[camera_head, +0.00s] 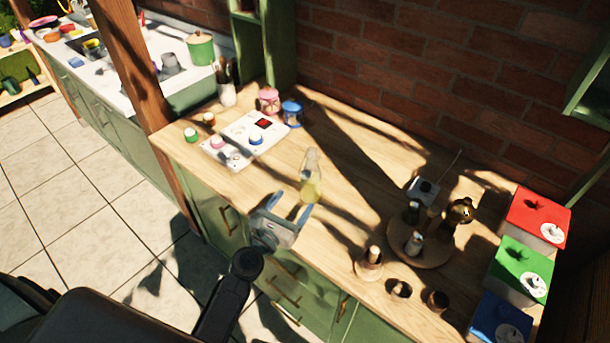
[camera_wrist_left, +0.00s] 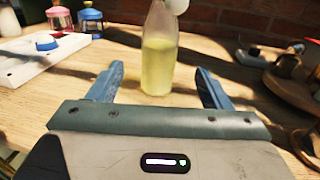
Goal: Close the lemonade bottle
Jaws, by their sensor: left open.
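The lemonade bottle (camera_head: 311,184) is clear glass with pale yellow liquid, upright on the wooden counter. In the left wrist view the bottle (camera_wrist_left: 159,62) stands just beyond my gripper, between the lines of its two fingers. A white piece, perhaps its stopper (camera_wrist_left: 178,5), shows at the neck at the top edge of that view; the mouth is cut off, so I cannot tell how it sits. My left gripper (camera_head: 291,206) is open and empty, low in front of the bottle, with its blue fingers (camera_wrist_left: 159,72) apart. My right gripper is not in view.
A white panel with knobs (camera_head: 243,139) and pink (camera_head: 268,101) and blue (camera_head: 292,113) jars are behind left. A round wooden tray (camera_head: 437,254) with shakers and several small wooden cups are right. Red, green and blue boxes (camera_head: 517,270) line the right end. Counter around the bottle is clear.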

